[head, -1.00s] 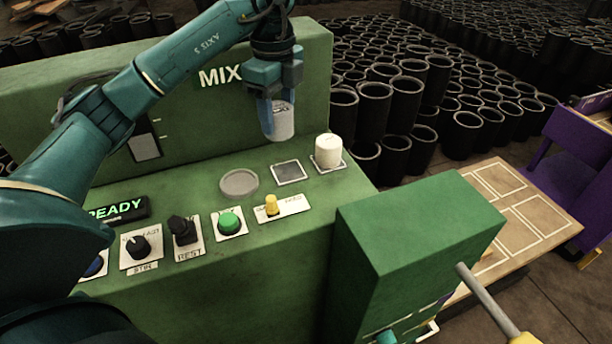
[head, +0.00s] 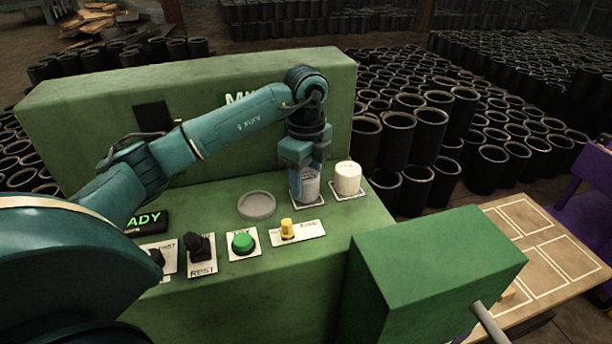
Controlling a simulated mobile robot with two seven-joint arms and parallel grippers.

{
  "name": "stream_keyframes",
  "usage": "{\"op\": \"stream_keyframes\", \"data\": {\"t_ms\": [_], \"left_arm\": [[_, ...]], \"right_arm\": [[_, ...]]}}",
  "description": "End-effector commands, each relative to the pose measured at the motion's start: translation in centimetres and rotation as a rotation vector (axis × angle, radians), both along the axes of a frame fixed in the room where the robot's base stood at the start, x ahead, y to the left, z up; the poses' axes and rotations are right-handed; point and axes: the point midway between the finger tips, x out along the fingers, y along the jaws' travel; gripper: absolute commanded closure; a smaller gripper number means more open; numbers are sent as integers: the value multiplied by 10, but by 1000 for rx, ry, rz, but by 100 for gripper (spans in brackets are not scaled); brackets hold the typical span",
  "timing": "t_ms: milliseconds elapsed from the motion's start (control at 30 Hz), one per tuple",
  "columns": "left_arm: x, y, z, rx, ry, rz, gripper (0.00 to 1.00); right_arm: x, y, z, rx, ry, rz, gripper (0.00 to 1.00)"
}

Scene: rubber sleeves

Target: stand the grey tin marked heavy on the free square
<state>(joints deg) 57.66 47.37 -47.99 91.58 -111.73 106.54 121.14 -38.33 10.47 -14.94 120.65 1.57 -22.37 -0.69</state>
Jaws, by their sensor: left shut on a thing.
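The grey tin (head: 307,188) is at the free square (head: 296,204), just left of the white tin. My left gripper (head: 306,171) is shut on the tin from above, with its blue fingers on the tin's sides. The tin is upright and its bottom is at or very near the square; I cannot tell whether it bears its full weight there. The tin's marking is too small to read. The white tin (head: 348,178) stands on its own square to the right. My right gripper is not in view.
A round grey disc (head: 256,205) lies left of the square. In front are a yellow switch (head: 287,229), a green button (head: 243,242) and black knobs (head: 198,245). A green box (head: 435,265) stands at front right. Black rubber sleeves (head: 440,120) fill the floor behind.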

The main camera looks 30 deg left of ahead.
Motion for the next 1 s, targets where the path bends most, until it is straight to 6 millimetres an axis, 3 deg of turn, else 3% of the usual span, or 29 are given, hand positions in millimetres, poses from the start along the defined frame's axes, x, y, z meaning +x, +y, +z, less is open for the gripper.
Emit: {"op": "stream_keyframes", "data": {"t_ms": [367,400,600,1000], "left_arm": [[0,0,-6,-1,-2,0,79],[0,0,-5,-1,-2,0,48],[0,0,-5,-1,-2,0,32],[1,0,4,-1,-5,0,29]], "right_arm": [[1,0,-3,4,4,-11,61],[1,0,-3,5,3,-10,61],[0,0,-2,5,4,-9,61],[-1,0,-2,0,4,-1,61]]}}
